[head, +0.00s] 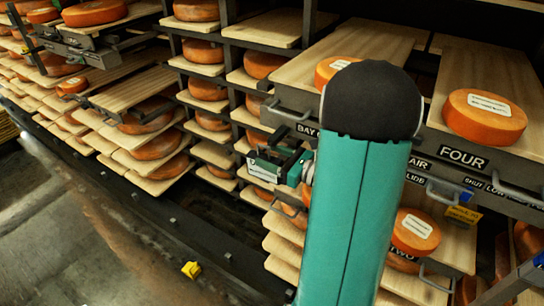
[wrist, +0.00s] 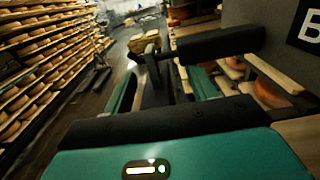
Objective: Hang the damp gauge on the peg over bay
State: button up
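My gripper (head: 283,163) is in front of the racks, left of and below a label reading "BAY" (head: 306,131), whose end my teal arm hides. In the wrist view, my gripper (wrist: 160,82) shows teal and black parts on both sides of a dark upright piece. A thick black bar (wrist: 215,42) reaches right from there towards the label, of which a white "B" (wrist: 311,24) shows. I cannot tell whether the bar is part of my gripper or a held thing. I cannot make out the damp gauge or the peg for certain.
Racks of orange cheese wheels on wooden boards fill the back; one wheel (head: 484,116) sits above a "FOUR" label (head: 462,156). Metal handles (head: 442,193) jut from the right-hand fronts. A small yellow object (head: 191,269) lies low near the floor. The aisle floor (head: 60,220) is clear.

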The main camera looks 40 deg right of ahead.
jog(key=shift+s, duration=0.1)
jog(key=v, duration=1.3)
jog(key=shift+s, duration=0.3)
jog(key=shift+d, duration=0.1)
